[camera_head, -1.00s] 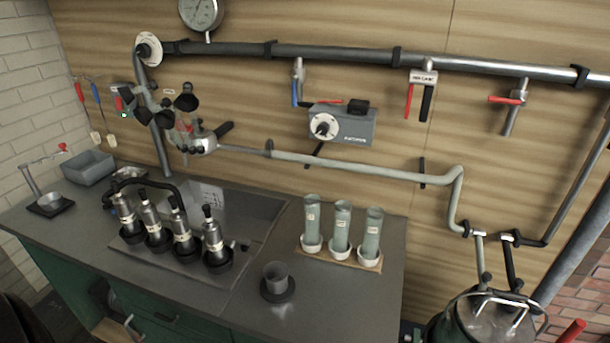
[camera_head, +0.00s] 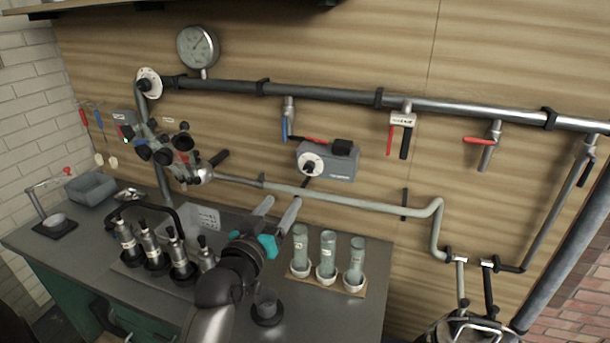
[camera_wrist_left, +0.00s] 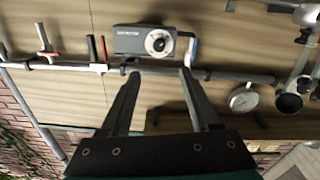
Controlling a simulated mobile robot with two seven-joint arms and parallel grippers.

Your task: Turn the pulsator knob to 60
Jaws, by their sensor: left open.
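The pulsator is a grey box (camera_head: 338,166) on the wooden wall, with a white round dial and a dark knob (camera_head: 310,165) on its left part. In the left wrist view the box (camera_wrist_left: 130,39) appears upside down, with the knob (camera_wrist_left: 158,41) on its right part. The dial marks are too small to read. My left gripper (camera_head: 282,200) is open and empty, in front of the wall and below the knob in the head view. In the wrist view its fingers (camera_wrist_left: 159,74) point towards the box, apart from it. My right gripper is not in view.
A light pipe (camera_head: 340,200) runs below the box, and a dark pipe (camera_head: 320,93) with a gauge (camera_head: 197,47) above it. Glass tubes (camera_head: 328,253) stand on the bench right of my gripper; metal teat cups (camera_head: 152,243) stand left. A blue-handled valve (camera_head: 287,120) hangs close above the box.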

